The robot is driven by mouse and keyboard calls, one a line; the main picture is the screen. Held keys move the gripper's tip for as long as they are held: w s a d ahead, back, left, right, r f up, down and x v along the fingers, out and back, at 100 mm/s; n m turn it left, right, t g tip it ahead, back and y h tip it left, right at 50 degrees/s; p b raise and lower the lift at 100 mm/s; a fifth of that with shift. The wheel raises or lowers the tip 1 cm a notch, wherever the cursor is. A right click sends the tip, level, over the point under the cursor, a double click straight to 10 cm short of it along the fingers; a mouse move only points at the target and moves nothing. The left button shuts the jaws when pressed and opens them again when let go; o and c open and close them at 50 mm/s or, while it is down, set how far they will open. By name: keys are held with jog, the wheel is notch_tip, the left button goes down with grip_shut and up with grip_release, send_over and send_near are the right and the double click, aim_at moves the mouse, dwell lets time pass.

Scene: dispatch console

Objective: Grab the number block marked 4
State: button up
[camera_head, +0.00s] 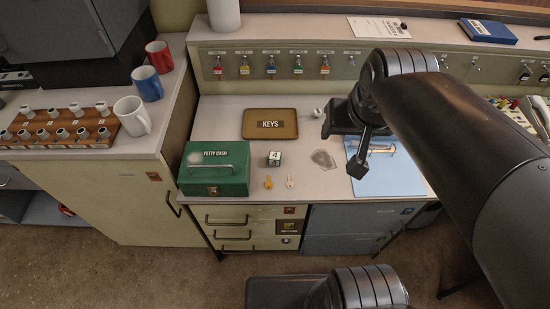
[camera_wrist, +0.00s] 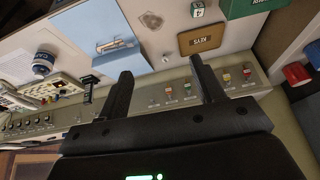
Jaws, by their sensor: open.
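The number block marked 4 (camera_head: 274,158) is a small dark green cube with a white top. It stands on the console top just right of the green petty cash box (camera_head: 215,170). It also shows at the top of the wrist view (camera_wrist: 197,9). My gripper (camera_head: 362,155) is above the console, to the right of the block and apart from it, over the blue clipboard area. In the wrist view my gripper (camera_wrist: 161,80) has its two fingers spread with nothing between them.
A brown KEYS tray (camera_head: 270,137) lies behind the block. Mugs (camera_head: 132,115) stand on the left counter.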

jog(key=w+a+f+g, duration=0.2)
jog(key=w+a+f, duration=0.15)
jog(key=w, duration=0.45)
jog(key=m+g, duration=0.2)
jog(key=g, duration=0.1)
send_over(275, 156)
notch_tip(275, 156, down, 19)
notch_tip(275, 156, down, 11)
jog(key=shift+w+r, duration=0.1)
jog(key=shift+r, duration=0.05)
jog(key=c, duration=1.1)
